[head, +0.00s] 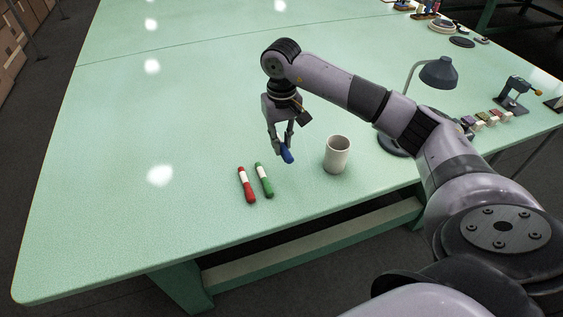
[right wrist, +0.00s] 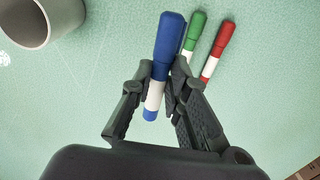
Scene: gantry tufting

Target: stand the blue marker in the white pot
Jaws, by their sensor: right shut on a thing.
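The blue marker (head: 287,156) is held in my right gripper (head: 283,147). In the right wrist view the blue marker (right wrist: 167,48) lies between the two fingers of my right gripper (right wrist: 163,82), which are shut on it near its white band. The white pot (head: 337,154) stands upright on the green table, to the right of the gripper in the head view. It also shows at the upper left of the right wrist view (right wrist: 36,28). The pot's mouth faces up. My left gripper is not in view.
A red marker (head: 246,185) and a green marker (head: 264,180) lie on the table (head: 130,200) left of the pot. A desk lamp (head: 437,73) stands behind the pot to the right. Small blocks and a clamp-like tool (head: 514,94) sit farther right. The table's left side is clear.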

